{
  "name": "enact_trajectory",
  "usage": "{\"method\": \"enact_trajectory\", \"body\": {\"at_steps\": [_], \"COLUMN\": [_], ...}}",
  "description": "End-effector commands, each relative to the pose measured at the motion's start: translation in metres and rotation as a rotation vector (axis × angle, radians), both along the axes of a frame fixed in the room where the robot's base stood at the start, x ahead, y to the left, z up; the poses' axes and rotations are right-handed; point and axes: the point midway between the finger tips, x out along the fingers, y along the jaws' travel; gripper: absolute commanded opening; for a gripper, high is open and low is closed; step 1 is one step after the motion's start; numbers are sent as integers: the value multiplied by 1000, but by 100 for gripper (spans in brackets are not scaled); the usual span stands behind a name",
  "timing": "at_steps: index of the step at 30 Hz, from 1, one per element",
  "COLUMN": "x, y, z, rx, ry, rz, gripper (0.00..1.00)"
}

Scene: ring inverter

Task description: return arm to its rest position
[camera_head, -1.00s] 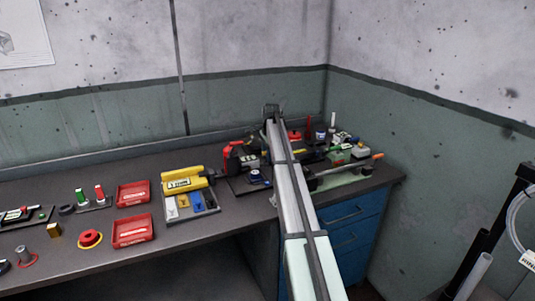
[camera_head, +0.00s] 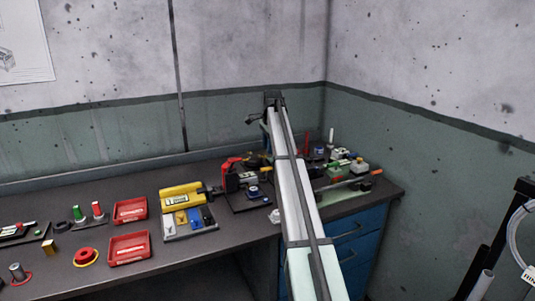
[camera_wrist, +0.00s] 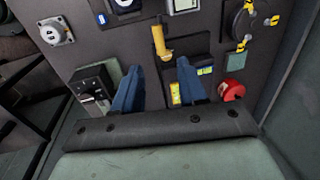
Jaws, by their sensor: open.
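My gripper (camera_wrist: 158,68) shows in the wrist view as two blue fingers standing well apart, with nothing held between them. A yellow-handled item (camera_wrist: 161,42) shows beyond the fingertips, on or over the dark surface, apart from both fingers. In the head view my pale arm (camera_head: 292,190) reaches up over the right end of the workbench (camera_head: 215,245). The gripper itself cannot be made out in the head view.
Blue drawers (camera_head: 360,240) stand below. In the wrist view a red round part (camera_wrist: 231,89) is near the right finger. Walls meet behind.

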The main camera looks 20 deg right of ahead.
Motion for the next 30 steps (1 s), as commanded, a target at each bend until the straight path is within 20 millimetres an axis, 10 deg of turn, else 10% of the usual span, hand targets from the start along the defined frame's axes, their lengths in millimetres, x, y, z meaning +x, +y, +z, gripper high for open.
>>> {"method": "enact_trajectory", "body": {"at_steps": [22, 30], "x": [0, 43], "y": [5, 103], "z": [9, 3], "rx": [1, 15], "ry": [-5, -135], "rz": [7, 161], "gripper": [42, 42]}}
